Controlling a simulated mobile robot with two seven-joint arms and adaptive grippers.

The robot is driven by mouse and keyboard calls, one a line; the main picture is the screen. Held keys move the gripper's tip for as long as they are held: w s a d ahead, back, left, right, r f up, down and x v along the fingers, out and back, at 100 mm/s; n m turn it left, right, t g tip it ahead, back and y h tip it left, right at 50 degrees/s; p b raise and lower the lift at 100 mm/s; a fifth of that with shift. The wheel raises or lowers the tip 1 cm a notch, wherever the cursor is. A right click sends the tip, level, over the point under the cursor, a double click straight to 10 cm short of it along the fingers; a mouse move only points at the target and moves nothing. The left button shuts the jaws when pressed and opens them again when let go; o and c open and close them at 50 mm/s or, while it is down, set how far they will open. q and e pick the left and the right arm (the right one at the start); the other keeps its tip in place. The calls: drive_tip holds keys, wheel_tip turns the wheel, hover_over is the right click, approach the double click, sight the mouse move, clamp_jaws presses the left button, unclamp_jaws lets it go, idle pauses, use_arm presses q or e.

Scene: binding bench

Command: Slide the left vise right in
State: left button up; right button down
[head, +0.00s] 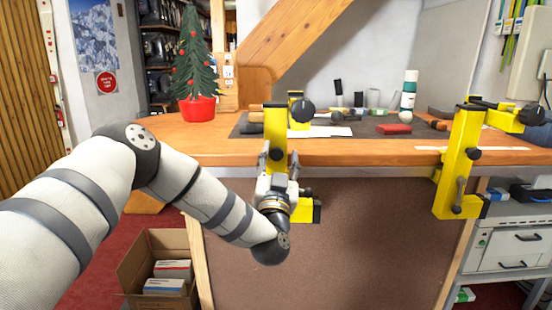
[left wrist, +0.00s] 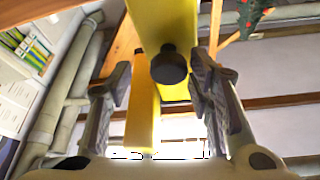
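The left vise (head: 275,130) is a yellow clamp with black knobs at the front edge of the wooden bench (head: 345,150). Its upper jaw stands above the bench top and its lower part hangs below the edge. My left gripper (head: 278,165) is in front of its upright, just below the bench top, and hides part of it. In the left wrist view my fingers (left wrist: 160,85) stand apart on either side of the yellow upright (left wrist: 165,18) and a black knob (left wrist: 168,66). A gap shows beside the left finger. My right gripper is not in view.
A second yellow vise (head: 458,160) is at the bench's right. A dark mat (head: 360,130) holds a red block (head: 394,129), a white-green bottle (head: 409,90) and small tools. A small tree in a red pot (head: 198,107) stands left. A cardboard box (head: 140,270) is on the floor.

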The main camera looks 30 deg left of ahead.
use_arm(q)
drive_tip(key=shift+s, duration=0.1)
drive_tip(key=v, duration=1.1)
drive_tip(key=shift+s+d+f, duration=0.15)
drive_tip(key=shift+s+d, duration=0.1)
drive_tip(key=shift+s, duration=0.05)
